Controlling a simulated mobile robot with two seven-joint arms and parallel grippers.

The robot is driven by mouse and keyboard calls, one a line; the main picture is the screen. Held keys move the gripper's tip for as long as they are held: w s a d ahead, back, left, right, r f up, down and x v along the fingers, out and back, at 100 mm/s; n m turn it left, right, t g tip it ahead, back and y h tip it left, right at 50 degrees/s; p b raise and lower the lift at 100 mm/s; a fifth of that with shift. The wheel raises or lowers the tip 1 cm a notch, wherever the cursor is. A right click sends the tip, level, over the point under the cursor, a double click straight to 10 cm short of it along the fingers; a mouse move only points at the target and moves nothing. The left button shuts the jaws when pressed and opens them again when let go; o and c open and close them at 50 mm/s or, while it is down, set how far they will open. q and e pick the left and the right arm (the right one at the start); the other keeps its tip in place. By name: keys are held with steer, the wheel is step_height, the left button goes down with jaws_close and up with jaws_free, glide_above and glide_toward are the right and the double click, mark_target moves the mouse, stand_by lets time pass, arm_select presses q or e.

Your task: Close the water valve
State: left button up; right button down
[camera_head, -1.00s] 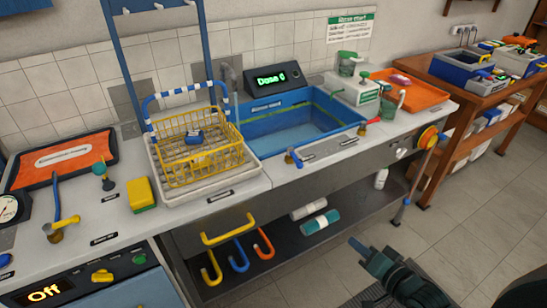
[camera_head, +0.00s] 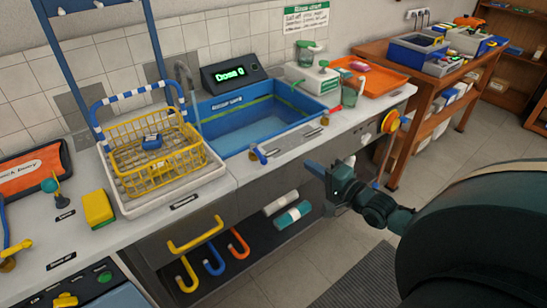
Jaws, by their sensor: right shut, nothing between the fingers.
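A blue lever (camera_head: 259,154) stands on the counter's front ledge before the blue sink (camera_head: 238,146). A small red-topped fitting (camera_head: 325,117) sits further right on the same ledge. A yellow and orange round wheel (camera_head: 391,122) is mounted at the counter's right front end. No readable label marks which of these is the water valve. My right gripper (camera_head: 312,168) is shut and empty. It appears in front of the counter's front face, to the right of the blue lever and left of the wheel, apart from both. My left gripper is out of view.
A yellow basket (camera_head: 155,160) stands in a white tray left of the sink. A yellow handle (camera_head: 195,234) and hanging hooks are at the counter's front. Bottles (camera_head: 291,215) lie on the lower shelf. An orange tray (camera_head: 382,80) is at the back right. The right floor is free.

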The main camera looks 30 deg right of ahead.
mark_target(259, 154)
steer(key=w+a, duration=0.1)
steer(key=w, duration=0.2)
steer(key=w+a, duration=0.2)
steer(key=w, duration=0.1)
steer(key=w+a+f, duration=0.1)
steer(key=w+a, duration=0.1)
steer(key=w, duration=0.2)
steer(key=shift+a+f+p, duration=0.1)
steer(key=shift+a+p, duration=0.1)
steer(key=shift+p, duration=0.2)
steer(key=shift+a, duration=0.1)
